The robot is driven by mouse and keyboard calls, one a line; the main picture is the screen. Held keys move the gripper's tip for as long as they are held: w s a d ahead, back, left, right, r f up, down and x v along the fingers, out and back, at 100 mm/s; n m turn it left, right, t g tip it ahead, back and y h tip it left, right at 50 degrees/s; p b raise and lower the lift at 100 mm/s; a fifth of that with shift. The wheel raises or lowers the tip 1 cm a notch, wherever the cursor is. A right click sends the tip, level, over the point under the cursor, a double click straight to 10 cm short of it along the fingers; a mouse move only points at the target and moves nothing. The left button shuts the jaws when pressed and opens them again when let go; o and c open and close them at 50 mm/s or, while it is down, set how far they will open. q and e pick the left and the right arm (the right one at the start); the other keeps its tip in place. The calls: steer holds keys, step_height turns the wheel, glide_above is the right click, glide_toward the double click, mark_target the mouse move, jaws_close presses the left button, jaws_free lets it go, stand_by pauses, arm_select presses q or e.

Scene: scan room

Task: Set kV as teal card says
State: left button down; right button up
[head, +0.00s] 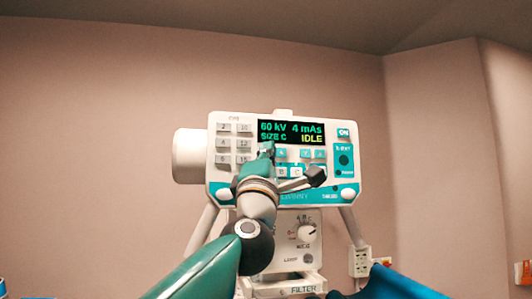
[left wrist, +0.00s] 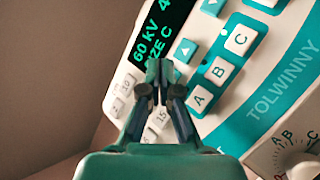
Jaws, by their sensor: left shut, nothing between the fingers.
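The white and teal console (head: 214,170) faces me. Its display (head: 290,132) reads 60 kV, 4 mAs, SIZE C, IDLE. My left gripper (head: 267,148) is shut and empty, its tips at the display's lower edge. In the left wrist view, the tips (left wrist: 158,70) are close to a teal up-arrow key (left wrist: 185,50); I cannot tell whether they touch the panel. A second arrow key (left wrist: 212,6) lies farther up and right. I see no teal card in either view. My right gripper is not in view.
Keys A (left wrist: 198,99), B (left wrist: 220,70) and C (left wrist: 239,40) lie beside the arrow keys. Grey number keys (head: 223,143) are at the panel's left, and an ON key (head: 344,132) is at its right. A dial (head: 306,233) sits below the console.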

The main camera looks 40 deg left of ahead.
arm_select(q)
steer(key=shift+w+a, duration=0.1)
steer(key=shift+a, duration=0.1)
steer(key=shift+d, duration=0.1)
stand_by(0.4)
steer(key=shift+s+d, duration=0.55)
steer(key=shift+s+d+b, duration=0.5)
steer(key=shift+s+d, duration=1.1)
steer(key=shift+d, duration=0.3)
